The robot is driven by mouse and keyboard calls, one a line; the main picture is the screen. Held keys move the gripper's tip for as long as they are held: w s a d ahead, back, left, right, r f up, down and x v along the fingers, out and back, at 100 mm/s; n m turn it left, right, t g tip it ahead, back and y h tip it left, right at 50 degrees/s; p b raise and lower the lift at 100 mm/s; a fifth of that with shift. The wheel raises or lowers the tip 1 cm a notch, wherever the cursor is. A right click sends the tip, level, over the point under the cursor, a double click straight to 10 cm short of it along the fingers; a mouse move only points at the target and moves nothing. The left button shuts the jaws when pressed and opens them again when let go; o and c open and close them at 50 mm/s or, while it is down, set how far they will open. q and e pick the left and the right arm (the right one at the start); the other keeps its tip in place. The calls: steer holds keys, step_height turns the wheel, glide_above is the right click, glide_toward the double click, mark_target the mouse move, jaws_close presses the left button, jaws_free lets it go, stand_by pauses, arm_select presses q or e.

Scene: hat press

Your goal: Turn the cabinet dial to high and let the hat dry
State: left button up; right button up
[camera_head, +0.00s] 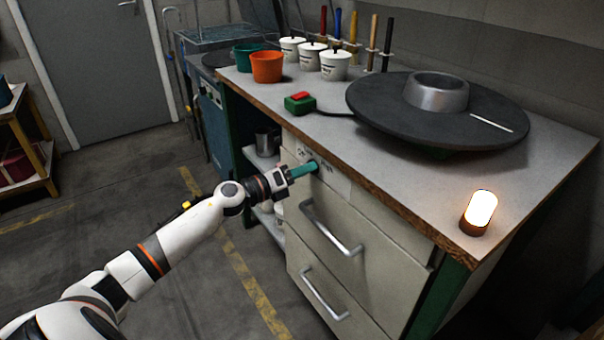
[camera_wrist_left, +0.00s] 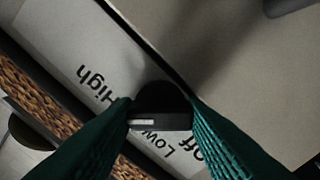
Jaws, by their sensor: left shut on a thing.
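The cabinet dial (camera_wrist_left: 163,98) is a dark knob on a pale label plate on the front of the cabinet (camera_head: 358,236). The plate reads High, Low and Off in the left wrist view. A white mark on the dial points left there, between the words High and Low; I cannot tell the exact setting. My left gripper (camera_head: 304,170), with teal fingers, is shut on the dial, one finger on each side, also in the left wrist view (camera_wrist_left: 160,118). The fingers hide part of the plate. No hat and no right gripper are in view.
A black round plate with a metal ring (camera_head: 437,92) lies on the bench top. A red-and-green switch box (camera_head: 300,103), an orange pot (camera_head: 267,66), white lidded pots and a glowing lamp (camera_head: 479,211) also stand there. Drawer handles (camera_head: 331,228) project below the dial.

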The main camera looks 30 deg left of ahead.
arm_select(q)
steer(key=shift+f, duration=0.15)
arm_select(e)
steer(key=shift+r, duration=0.25)
arm_select(q)
steer(key=o, duration=1)
steer(key=shift+s, duration=0.1)
steer(key=v, duration=1.2)
arm_select(e)
steer(key=shift+s+f, duration=0.15)
steer(key=shift+f, duration=0.15)
steer(key=shift+r, duration=0.1)
